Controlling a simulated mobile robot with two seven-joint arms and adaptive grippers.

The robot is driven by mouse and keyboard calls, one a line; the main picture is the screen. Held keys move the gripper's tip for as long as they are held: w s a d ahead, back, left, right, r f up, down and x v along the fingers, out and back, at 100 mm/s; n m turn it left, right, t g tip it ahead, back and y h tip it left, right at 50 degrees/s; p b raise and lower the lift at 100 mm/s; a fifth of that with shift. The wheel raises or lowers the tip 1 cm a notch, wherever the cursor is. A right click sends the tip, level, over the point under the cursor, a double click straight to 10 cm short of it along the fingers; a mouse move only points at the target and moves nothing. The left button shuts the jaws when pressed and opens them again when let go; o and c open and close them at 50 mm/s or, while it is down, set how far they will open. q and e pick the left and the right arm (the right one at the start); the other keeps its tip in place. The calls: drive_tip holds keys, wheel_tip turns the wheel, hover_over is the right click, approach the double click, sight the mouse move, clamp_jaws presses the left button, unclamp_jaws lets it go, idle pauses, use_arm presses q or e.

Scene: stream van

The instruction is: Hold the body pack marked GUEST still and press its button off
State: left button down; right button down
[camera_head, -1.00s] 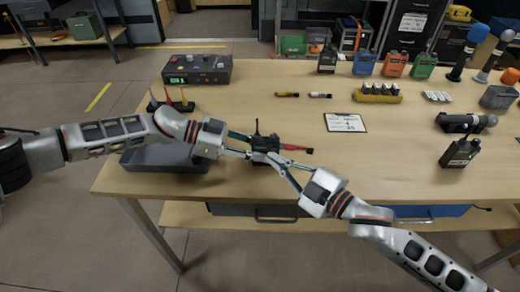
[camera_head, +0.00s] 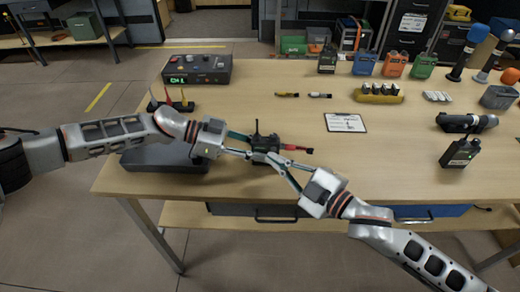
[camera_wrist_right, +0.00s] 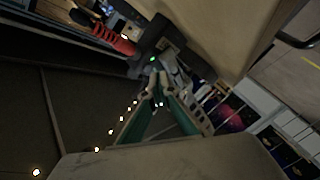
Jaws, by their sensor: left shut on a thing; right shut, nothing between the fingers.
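A small black body pack (camera_head: 264,144) with a short upright antenna is held over the left part of the table. A red piece (camera_head: 297,148) sticks out to its right. My left gripper (camera_head: 250,153) is shut on the pack from the left. My right gripper (camera_head: 278,160) is shut and empty, its tips at or very close to the pack's near side. In the right wrist view the pack (camera_wrist_right: 150,45) shows a lit green light (camera_wrist_right: 152,59) just beyond the shut right fingertips (camera_wrist_right: 157,76). Contact cannot be told. No GUEST marking is readable.
A grey tray (camera_head: 150,160) lies under my left arm. A mixer box (camera_head: 197,70) stands behind it. Another black pack (camera_head: 460,152) stands at the right. A clipboard (camera_head: 345,123) lies mid-table. Several packs and microphones line the back right.

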drive_tip(key=shift+w, duration=0.2)
drive_tip(key=shift+w, duration=0.3)
drive_tip(key=shift+w, duration=0.15)
idle(0.6)
drive_tip(key=shift+s, duration=0.65)
drive_tip(key=shift+s, duration=0.1)
drive_tip(key=shift+s, duration=2.9)
use_arm(q)
drive_tip(key=c, duration=1.6)
unclamp_jaws()
drive_tip(key=shift+c, duration=0.2)
